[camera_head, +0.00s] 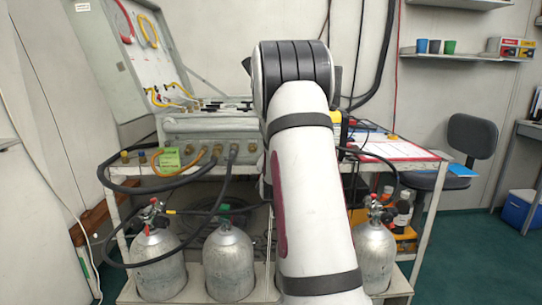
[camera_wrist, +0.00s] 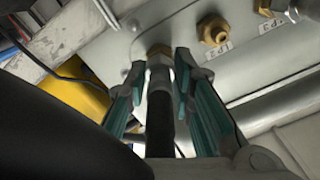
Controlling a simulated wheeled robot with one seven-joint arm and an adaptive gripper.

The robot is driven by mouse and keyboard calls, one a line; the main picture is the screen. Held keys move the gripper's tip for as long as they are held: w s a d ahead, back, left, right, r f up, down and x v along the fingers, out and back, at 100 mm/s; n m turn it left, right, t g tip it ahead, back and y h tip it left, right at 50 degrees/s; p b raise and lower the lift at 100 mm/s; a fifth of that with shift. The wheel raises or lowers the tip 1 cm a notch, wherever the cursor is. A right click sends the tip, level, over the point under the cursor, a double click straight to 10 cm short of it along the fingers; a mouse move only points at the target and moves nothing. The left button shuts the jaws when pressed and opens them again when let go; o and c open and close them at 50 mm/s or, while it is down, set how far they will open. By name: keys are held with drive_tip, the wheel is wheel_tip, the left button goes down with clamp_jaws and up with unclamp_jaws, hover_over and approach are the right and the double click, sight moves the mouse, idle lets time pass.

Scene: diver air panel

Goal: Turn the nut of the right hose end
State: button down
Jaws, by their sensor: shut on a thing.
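In the wrist view, my gripper (camera_wrist: 160,76) has its two teal fingers on either side of the right hose end and is shut on its nut (camera_wrist: 160,60). The black hose (camera_wrist: 160,125) runs from the nut back between the fingers. The nut sits against a brass fitting (camera_wrist: 159,49) on the pale panel (camera_wrist: 190,18). The fingertips partly cover the nut's sides. In the head view my arm hides the gripper and this hose end; the panel case (camera_head: 205,128) shows left of the arm.
Two bare brass fittings, one here (camera_wrist: 214,30), stick out beside the gripper. A yellow object (camera_wrist: 82,97) lies to the left in the wrist view. Other hoses (camera_head: 228,175) hang before the cart. Gas cylinders (camera_head: 228,262) stand below. A chair (camera_head: 470,140) is at right.

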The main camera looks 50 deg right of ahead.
drive_tip(key=c, duration=1.4)
unclamp_jaws()
drive_tip(key=shift+f, duration=0.1)
drive_tip(key=shift+o, duration=0.2)
drive_tip(key=shift+a, duration=0.1)
drive_tip(key=v, duration=1.2)
